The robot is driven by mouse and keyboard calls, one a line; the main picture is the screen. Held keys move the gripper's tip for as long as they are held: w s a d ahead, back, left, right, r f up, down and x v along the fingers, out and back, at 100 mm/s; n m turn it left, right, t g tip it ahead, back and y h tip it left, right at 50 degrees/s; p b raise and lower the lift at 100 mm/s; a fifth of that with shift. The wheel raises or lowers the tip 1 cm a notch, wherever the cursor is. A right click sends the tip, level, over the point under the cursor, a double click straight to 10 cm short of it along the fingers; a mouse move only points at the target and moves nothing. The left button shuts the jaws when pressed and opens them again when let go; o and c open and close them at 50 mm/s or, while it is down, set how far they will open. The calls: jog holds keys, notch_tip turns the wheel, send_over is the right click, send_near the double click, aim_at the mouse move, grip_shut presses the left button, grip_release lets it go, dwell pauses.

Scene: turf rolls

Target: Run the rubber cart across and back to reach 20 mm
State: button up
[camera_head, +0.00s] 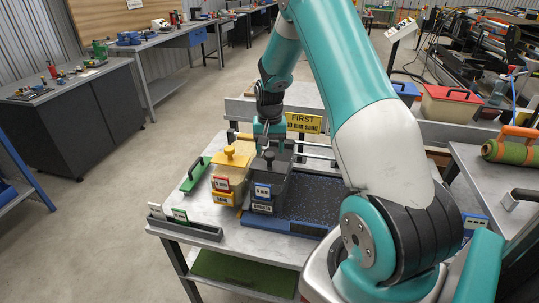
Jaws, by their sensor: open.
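The yellow sand cart (228,174) stands close to the left, with a card that seems to read 5 mm.
A yellow sign (304,122) behind reads FIRST and about 10 mm sand. A green handled tool (194,174) lies at the table's left edge. A grey card rack (184,228) sits at the front left. A turf roll (511,151) lies on the right bench. My arm hides the table's right side.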

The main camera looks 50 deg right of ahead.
aim_at(270, 155)
jog(key=shift+f+p, duration=0.4)
jog(key=shift+f, duration=1.9)
jog(key=shift+c, duration=0.2)
grip_shut()
